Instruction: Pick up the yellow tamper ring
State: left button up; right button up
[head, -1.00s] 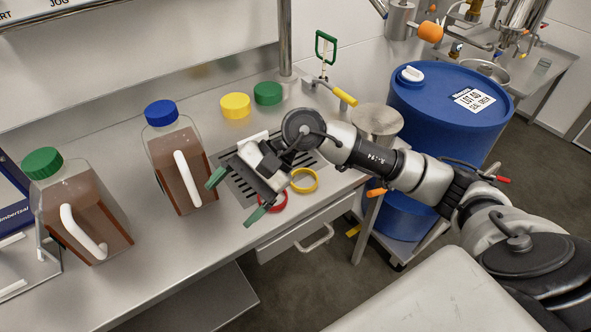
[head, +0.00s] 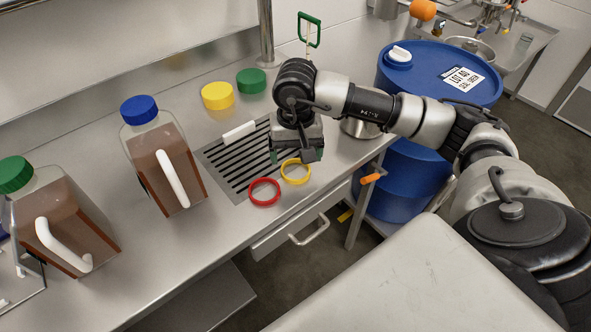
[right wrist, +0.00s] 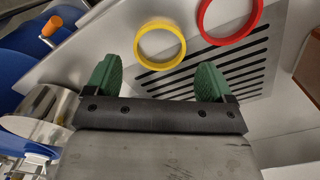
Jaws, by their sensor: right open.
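The yellow tamper ring (head: 295,172) lies flat at the right front edge of the black-slotted drain grate, beside the red ring (head: 264,192). My right gripper (head: 296,157) is above and just behind the yellow ring, pointing down; its fingers are partly hidden by the wrist in the head view. In the right wrist view, the two green fingers (right wrist: 160,80) are apart with nothing between them. The yellow ring (right wrist: 160,43) shows ahead of the fingertips, between their lines, and the red ring (right wrist: 229,18) is to its right. My left gripper is not in view.
Two jugs of brown liquid, one with a blue cap (head: 139,109) and one with a green cap (head: 15,174), stand left. Loose yellow (head: 217,95) and green (head: 251,81) caps sit behind the grate. A blue drum (head: 440,75) stands right. A white bar (head: 239,132) lies on the grate.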

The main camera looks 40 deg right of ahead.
aim_at(296, 174)
notch_tip(296, 174, down, 5)
jog(key=shift+r, duration=0.15)
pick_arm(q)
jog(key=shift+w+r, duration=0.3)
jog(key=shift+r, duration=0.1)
pick_arm(e)
jog(key=shift+c, duration=0.2)
jog(key=c, duration=0.6)
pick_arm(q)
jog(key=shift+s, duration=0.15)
pick_arm(e)
jog(key=shift+c, duration=0.2)
jog(key=shift+r, duration=0.1)
